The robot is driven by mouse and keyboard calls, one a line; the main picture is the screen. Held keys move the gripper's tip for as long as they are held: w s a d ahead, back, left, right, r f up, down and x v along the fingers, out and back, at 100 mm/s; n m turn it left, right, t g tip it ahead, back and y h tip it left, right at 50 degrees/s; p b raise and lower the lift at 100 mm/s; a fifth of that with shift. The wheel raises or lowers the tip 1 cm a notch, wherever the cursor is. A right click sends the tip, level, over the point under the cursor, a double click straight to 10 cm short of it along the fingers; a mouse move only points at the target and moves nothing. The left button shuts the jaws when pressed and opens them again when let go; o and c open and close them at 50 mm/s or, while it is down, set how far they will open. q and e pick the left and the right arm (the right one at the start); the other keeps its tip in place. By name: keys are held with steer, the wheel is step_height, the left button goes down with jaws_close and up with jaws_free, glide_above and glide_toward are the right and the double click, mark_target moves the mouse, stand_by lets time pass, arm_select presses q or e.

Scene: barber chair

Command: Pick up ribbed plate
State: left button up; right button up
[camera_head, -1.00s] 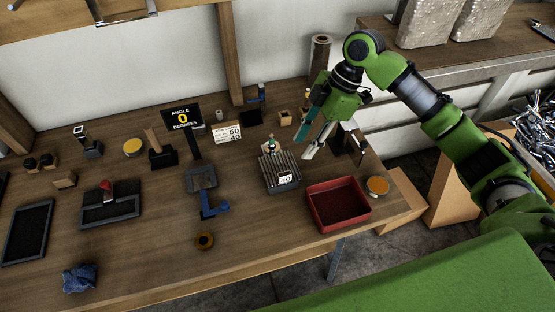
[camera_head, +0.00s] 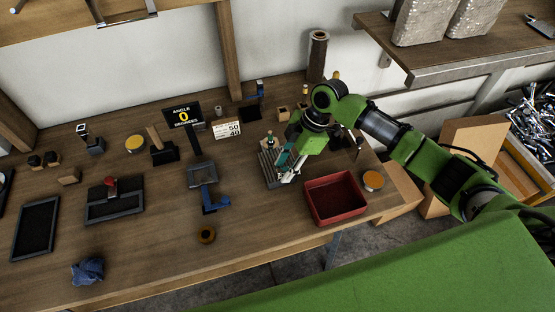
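The ribbed plate (camera_head: 270,173), a grey block with parallel ridges, stands on the wooden workbench left of the red tray. My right gripper (camera_head: 284,172) is over its right part, with a teal finger and a silver finger pointing down-left. The fingers look apart. They cover much of the plate's right side and its label, and I cannot tell whether they touch it. My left gripper is out of view.
The red tray (camera_head: 335,212) stands close on the right, with an orange-topped round tin (camera_head: 373,180) beside it. Bare bench lies in front of the plate.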

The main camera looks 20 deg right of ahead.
jaws_close()
steer(key=shift+r, duration=0.1)
steer(key=shift+r, duration=0.1)
step_height(320, 180, up, 10)
steer(key=b, duration=0.2)
stand_by(0.3)
